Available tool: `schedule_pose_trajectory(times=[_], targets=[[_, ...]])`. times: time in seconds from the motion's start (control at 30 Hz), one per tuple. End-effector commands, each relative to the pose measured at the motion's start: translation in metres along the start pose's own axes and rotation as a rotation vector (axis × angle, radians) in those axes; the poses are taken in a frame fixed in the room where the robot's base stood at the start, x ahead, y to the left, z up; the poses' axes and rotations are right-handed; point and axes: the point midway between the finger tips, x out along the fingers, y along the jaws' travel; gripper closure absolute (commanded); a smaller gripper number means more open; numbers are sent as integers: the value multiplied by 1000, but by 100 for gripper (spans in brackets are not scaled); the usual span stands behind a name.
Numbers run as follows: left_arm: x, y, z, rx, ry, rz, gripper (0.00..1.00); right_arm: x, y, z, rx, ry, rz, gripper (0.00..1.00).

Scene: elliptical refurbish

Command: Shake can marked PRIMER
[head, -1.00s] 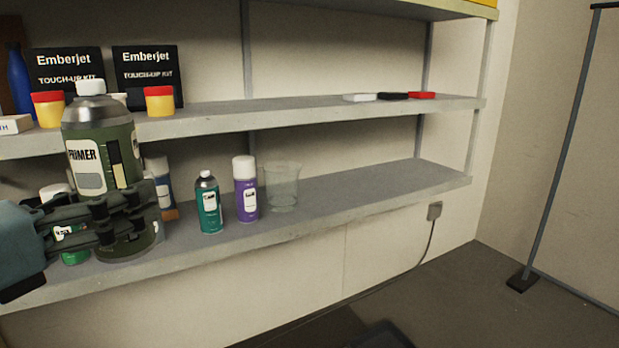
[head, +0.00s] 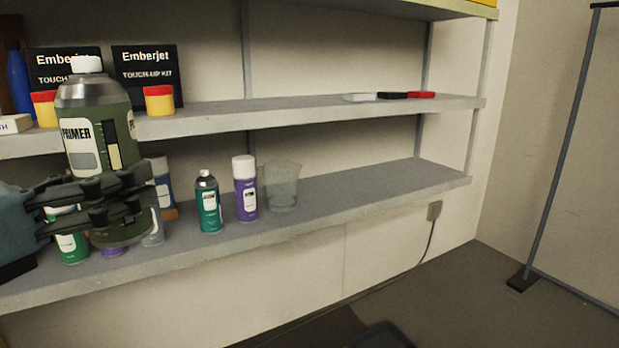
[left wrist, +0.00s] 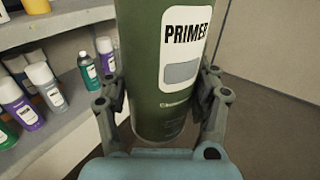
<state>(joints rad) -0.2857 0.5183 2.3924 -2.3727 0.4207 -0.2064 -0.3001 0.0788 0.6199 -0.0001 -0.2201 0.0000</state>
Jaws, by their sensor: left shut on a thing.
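The can marked PRIMER (head: 97,140) is dark green with a white label, a grey metal shoulder and a white cap. It is upright, held in the air in front of the shelves. My left gripper (head: 122,203) is shut around its lower part. In the left wrist view the can (left wrist: 168,100) stands between the two fingers, its label facing the camera. My right gripper is not in view.
The lower shelf (head: 330,196) holds a teal can (head: 208,205), a purple can (head: 245,192), a clear beaker (head: 282,187) and several cans behind my gripper. The upper shelf holds Emberjet boxes (head: 148,75) and red-lidded yellow tubs (head: 159,101). The lower shelf's right part is bare.

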Motion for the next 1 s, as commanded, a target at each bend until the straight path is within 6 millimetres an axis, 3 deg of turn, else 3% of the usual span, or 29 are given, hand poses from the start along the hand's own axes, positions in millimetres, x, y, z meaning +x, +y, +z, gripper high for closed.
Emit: schedule_pose_trajectory(times=[0.03, 0.1, 0.13, 0.27, 0.37, 0.5, 0.57, 0.63, 0.7, 0.77, 1.0], targets=[[0, -1, 27, 21, -9, -6, 97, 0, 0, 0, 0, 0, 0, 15], [0, 0, 37, 11, -1, -2, 97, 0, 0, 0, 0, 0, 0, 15], [0, 0, 32, 1, 3, 1, 97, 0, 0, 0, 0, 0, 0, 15], [0, 1, -27, -18, 6, 7, 97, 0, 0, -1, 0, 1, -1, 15], [0, 0, -36, -1, -2, 2, 97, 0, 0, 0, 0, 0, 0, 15], [0, -1, 23, 22, -10, -5, 97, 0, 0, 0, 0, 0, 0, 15], [0, 0, 37, 14, -4, -3, 97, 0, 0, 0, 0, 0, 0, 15], [0, 1, 24, -6, 6, 2, 97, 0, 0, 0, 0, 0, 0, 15], [0, 1, -12, -20, 10, 7, 97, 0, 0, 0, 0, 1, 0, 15], [0, 1, -32, -16, 6, 5, 97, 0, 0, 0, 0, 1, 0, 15], [0, 0, -36, 2, -1, 1, 97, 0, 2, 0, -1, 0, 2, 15]])
